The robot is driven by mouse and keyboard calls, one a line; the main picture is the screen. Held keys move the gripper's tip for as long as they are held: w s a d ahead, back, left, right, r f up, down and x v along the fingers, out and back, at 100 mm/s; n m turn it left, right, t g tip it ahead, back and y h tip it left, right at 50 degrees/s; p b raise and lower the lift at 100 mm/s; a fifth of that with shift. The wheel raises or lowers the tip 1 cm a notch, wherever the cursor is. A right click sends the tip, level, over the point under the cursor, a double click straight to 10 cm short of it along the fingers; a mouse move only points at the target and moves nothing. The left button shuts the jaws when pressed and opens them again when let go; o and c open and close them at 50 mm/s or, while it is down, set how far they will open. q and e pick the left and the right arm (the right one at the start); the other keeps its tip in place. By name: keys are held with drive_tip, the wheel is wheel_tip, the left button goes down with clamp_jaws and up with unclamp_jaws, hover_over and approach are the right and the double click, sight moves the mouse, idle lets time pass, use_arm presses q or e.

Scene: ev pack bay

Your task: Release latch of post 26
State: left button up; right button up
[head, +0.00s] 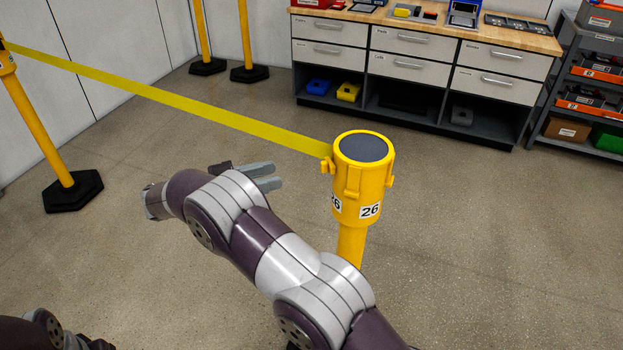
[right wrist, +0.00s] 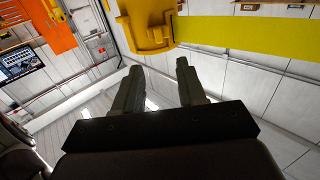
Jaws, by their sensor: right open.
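Post 26 (head: 364,178) is a yellow barrier post with a dark grey cap and white "26" labels. A yellow belt (head: 200,108) runs taut from a small yellow latch (head: 327,164) on the left side of its head to another post at the left. My right gripper (head: 277,175) is open and empty, just left of the post head and below the belt. In the right wrist view, the open fingers (right wrist: 158,66) point toward the post head (right wrist: 147,25) and the belt (right wrist: 245,32), apart from both. My right arm hides part of the post's lower pole. My left gripper is not seen.
Another yellow post (head: 38,130) with a black base stands at the left. More posts (head: 247,40) stand by the back wall. A workbench with drawers (head: 410,70) and a shelf rack (head: 590,85) are behind. The floor around is clear.

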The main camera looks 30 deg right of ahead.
sight(321, 164)
drive_tip(key=d, duration=0.3)
drive_tip(key=s+d+p, duration=0.1)
drive_tip(key=d, duration=0.3)
drive_tip(key=d+p, duration=0.1)
drive_tip(key=d, duration=0.2)
drive_tip(key=shift+s+d+r, duration=0.1)
drive_tip(key=shift+s+d, duration=0.05)
drive_tip(key=shift+s, duration=0.15)
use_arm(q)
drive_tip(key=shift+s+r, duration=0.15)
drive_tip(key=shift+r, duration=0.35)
